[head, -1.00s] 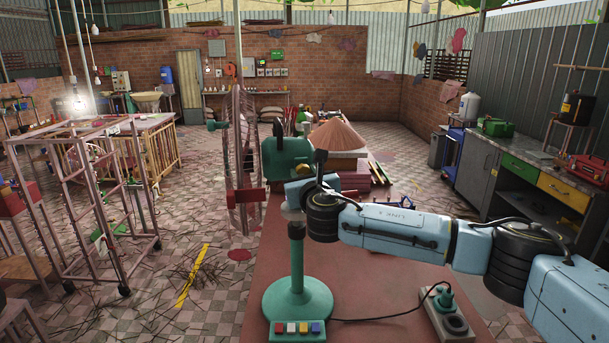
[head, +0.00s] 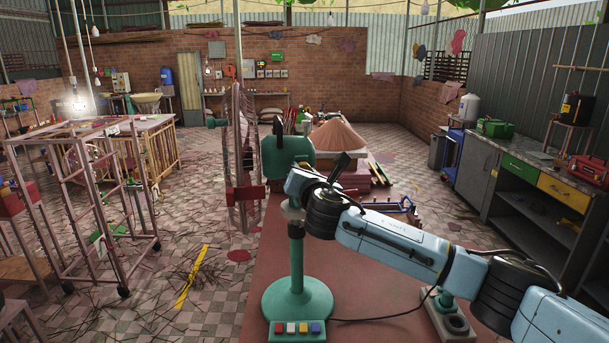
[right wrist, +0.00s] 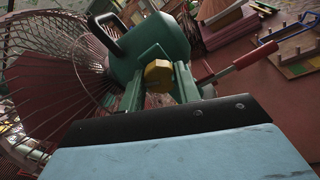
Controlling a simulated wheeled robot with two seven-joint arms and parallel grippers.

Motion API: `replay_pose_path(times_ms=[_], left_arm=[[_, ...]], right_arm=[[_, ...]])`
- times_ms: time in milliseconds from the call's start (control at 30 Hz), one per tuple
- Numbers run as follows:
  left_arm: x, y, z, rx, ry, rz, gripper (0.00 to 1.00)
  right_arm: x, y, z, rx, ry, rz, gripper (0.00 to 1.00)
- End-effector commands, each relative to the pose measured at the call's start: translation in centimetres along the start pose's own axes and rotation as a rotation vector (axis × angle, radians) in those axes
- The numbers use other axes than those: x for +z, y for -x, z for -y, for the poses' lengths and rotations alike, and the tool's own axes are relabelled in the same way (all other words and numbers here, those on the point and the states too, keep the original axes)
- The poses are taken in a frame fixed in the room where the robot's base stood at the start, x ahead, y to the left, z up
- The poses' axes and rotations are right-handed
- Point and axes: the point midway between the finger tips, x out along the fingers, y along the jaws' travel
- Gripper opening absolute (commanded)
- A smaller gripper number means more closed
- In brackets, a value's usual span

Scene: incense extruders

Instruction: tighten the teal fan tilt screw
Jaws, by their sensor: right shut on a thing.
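The teal fan stands on the red-brown bench. Its teal motor housing (head: 288,153) and wire cage (head: 240,160) sit on a teal pole (head: 297,260) with a round base (head: 298,298). In the right wrist view, a yellow knob (right wrist: 158,75), apparently the tilt screw, is below the housing (right wrist: 150,48). My right gripper (right wrist: 159,80) is shut on this yellow knob, with one finger on each side. In the head view, my right arm covers the joint under the housing, so the knob is hidden there. My left gripper is not in view.
Coloured buttons (head: 298,328) sit on the front of the base. A cord runs right to a socket block (head: 450,320), partly behind my arm. A brown cone-shaped heap (head: 337,136) and a blue-handled rack (head: 396,205) lie beyond. The bench front (head: 375,325) is mostly clear.

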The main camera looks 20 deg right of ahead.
Motion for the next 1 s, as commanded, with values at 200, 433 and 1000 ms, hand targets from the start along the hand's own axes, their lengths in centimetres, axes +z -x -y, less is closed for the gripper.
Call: replay_pose_path(times_ms=[200, 433, 1000], left_arm=[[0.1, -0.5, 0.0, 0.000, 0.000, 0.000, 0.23], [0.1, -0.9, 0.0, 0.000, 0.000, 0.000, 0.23], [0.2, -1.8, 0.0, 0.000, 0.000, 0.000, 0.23]], right_arm=[[-0.2, 0.0, 0.1, -0.001, -0.210, 0.000, 0.10], [-0.1, 0.0, 0.1, 0.000, -0.429, 0.000, 0.10], [-0.1, 0.0, 0.1, -0.001, -0.921, 0.000, 0.10]])
